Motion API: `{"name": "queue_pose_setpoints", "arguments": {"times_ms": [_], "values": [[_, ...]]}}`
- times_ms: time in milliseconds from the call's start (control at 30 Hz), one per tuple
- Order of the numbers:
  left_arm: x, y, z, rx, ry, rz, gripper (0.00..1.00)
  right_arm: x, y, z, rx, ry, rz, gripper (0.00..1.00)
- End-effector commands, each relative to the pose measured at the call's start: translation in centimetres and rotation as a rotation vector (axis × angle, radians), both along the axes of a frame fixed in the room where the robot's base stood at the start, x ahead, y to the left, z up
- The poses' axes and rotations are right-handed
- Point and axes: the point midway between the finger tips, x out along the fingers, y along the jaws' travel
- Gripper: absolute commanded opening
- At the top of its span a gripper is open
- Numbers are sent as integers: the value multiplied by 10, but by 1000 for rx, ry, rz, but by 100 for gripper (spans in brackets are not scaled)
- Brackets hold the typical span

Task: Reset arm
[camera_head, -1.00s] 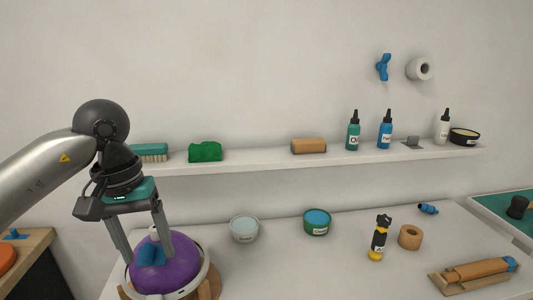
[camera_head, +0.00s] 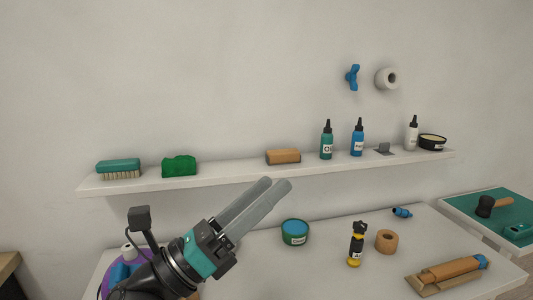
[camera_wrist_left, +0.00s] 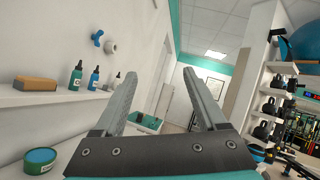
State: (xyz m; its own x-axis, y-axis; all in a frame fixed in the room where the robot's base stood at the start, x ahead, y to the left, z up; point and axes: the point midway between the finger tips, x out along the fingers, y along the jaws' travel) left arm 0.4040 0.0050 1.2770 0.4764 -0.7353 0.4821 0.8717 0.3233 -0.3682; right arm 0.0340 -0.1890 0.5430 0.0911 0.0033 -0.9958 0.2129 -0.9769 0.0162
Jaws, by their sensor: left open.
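My left gripper (camera_head: 268,190) is raised over the left part of the white table, in front of the shelf, with its fingers pointing up and to the right. Its two fingers are apart and nothing is between them; in the left wrist view (camera_wrist_left: 165,95) they spread open toward the room. My right gripper shows in neither view.
The wall shelf (camera_head: 230,170) holds a brush (camera_head: 118,168), a green item (camera_head: 180,166), a tan block (camera_head: 283,156) and bottles (camera_head: 327,142). On the table stand a green tub (camera_head: 295,232), a yellow-black bottle (camera_head: 357,245) and a wooden ring (camera_head: 387,241).

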Motion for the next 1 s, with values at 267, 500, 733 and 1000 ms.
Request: {"name": "queue_pose_setpoints", "arguments": {"times_ms": [267, 500, 733, 1000], "values": [[43, 81, -63, -626, 677, 189, 74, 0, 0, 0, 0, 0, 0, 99], [27, 140, -181, -1164, 1224, 413, 74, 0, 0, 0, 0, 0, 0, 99], [-53, 163, -296, -1645, 1656, 723, 74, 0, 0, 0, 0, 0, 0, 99], [-162, 159, -364, -2021, 1935, 1109, 74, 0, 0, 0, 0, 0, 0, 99]]}}
